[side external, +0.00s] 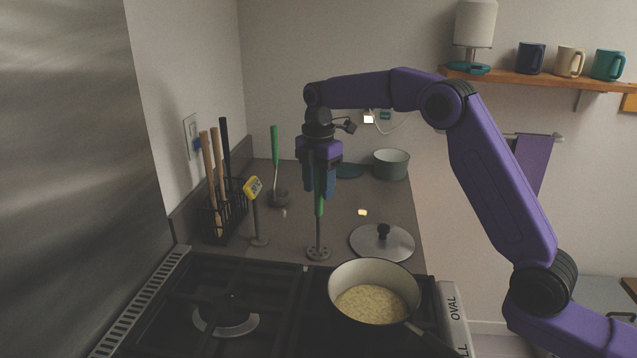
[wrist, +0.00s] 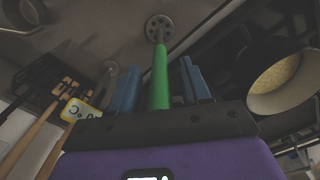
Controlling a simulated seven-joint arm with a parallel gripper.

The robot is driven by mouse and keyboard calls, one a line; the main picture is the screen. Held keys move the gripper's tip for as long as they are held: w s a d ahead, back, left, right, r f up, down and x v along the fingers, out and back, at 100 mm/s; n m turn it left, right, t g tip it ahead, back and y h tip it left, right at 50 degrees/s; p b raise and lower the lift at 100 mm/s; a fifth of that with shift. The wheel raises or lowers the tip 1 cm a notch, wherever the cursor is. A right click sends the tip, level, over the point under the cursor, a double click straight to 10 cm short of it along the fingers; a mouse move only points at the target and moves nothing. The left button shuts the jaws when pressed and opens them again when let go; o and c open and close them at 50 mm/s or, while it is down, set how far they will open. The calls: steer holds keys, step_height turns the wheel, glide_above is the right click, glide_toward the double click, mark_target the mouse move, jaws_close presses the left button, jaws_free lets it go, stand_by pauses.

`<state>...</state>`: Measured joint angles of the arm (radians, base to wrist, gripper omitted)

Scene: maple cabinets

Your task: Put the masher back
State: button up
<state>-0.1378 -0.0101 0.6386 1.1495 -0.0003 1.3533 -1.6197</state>
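The masher (side external: 319,205) has a green handle and a round perforated metal head. It stands upright, its head low over or on the grey counter just behind the stove edge; I cannot tell whether it touches. My gripper (side external: 320,190) points down, with its two blue fingers on either side of the handle. In the wrist view the green handle (wrist: 160,75) runs between the fingers with visible gaps, so the gripper looks open around it. The masher's round head (wrist: 159,28) shows beyond the fingertips. The top of the handle is hidden by the gripper.
A pot of yellowish food (side external: 370,303) sits on the stove, with a lid (side external: 382,243) behind it. At left stand a utensil rack (side external: 212,220), a yellow thermometer (side external: 253,187) and another green-handled tool (side external: 275,150). A bowl (side external: 391,164) is at the back.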

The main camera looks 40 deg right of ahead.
steer(key=shift+r, duration=6.15)
steer(key=s+a+f+m, duration=0.2)
steer(key=s+a, duration=0.2)
steer(key=s, duration=0.5)
steer(key=s+a+f+m, duration=0.2)
steer(key=s+a, duration=0.1)
steer(key=s, duration=0.6)
steer(key=s+d+f+m, duration=0.1)
steer(key=s+d+f, duration=0.2)
steer(key=s, duration=0.5)
steer(key=s+d+f+m, duration=0.1)
steer(key=s+d+f, duration=0.3)
steer(key=s, duration=0.4)
steer(key=s+d+f+m, duration=0.1)
steer(key=s+d+f, duration=0.2)
steer(key=s+f, duration=0.2)
steer(key=s, duration=0.3)
steer(key=shift+s+d+m, duration=0.2)
steer(key=shift+s+m, duration=0.1)
steer(key=shift+s, duration=0.05)
